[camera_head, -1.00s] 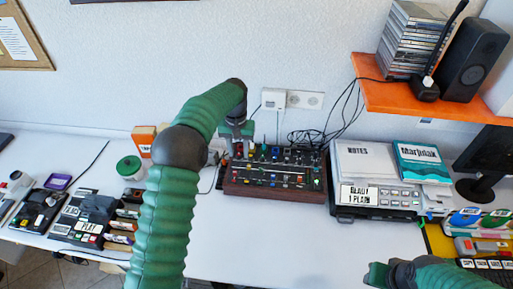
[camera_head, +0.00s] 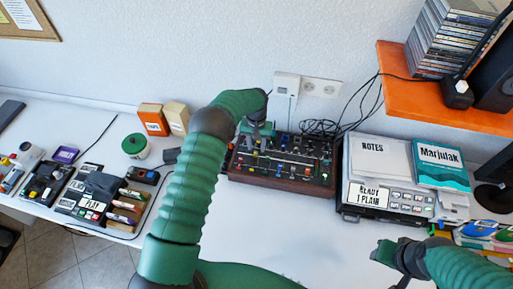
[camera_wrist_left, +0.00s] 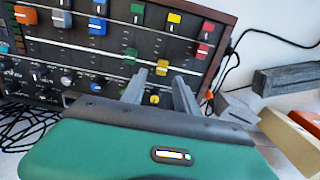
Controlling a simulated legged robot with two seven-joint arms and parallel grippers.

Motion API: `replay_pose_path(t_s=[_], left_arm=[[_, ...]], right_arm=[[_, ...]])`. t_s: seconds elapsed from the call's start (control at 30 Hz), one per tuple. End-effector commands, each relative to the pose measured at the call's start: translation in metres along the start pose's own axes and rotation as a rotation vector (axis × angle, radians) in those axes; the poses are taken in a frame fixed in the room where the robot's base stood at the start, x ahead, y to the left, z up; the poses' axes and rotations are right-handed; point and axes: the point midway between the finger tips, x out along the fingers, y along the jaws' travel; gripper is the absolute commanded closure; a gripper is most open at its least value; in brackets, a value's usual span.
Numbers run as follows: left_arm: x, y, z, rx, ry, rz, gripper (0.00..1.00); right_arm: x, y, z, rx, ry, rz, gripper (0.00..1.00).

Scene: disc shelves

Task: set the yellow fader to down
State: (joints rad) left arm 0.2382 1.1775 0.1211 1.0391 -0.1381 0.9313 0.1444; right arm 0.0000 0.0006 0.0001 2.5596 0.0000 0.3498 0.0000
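The dark control panel with wooden sides (camera_head: 283,185) stands against the wall and carries rows of coloured caps. In the left wrist view, one yellow cap (camera_wrist_left: 174,17) sits in the upper row, and another yellow cap (camera_wrist_left: 162,68) lies near my left fingertips. A small yellow knob (camera_wrist_left: 154,99) shows between the fingers. I cannot tell which yellow piece is the fader. My left gripper (camera_head: 257,131) is over the panel's left end. Its fingers (camera_wrist_left: 160,76) are apart with nothing seen held. My right gripper (camera_head: 388,254) is at lower right, away from the panel; its opening is unclear.
A grey device with notes and books (camera_head: 378,190) stands right of the panel. An orange shelf (camera_head: 440,112) with discs overhangs at right. Small boxes (camera_head: 152,120) and a green-lidded jar (camera_head: 135,146) stand left. Free white table lies in front of the panel.

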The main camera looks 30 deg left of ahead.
Motion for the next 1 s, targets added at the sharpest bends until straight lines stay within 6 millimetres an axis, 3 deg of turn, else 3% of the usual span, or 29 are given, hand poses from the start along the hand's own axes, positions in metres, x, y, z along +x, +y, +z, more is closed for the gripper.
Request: replay_pose_path(t_s=[0.2,0.47,0.77,1.0], left_arm=[[0.025,-0.001,0.000,0.000,0.001,-0.001,0.64],[0.029,0.000,0.000,0.000,0.000,-0.001,0.64],[0.028,-0.001,0.000,0.000,0.001,-0.001,1.00],[0.027,-0.001,0.000,0.000,0.001,-0.001,1.00]], right_arm=[[-0.004,0.000,-0.001,0.000,0.000,0.000,0.64],[-0.003,0.000,-0.001,0.000,0.000,0.000,0.64],[-0.003,0.000,-0.001,0.000,0.000,0.000,0.64],[-0.003,0.000,-0.001,0.000,0.000,0.000,0.64]])
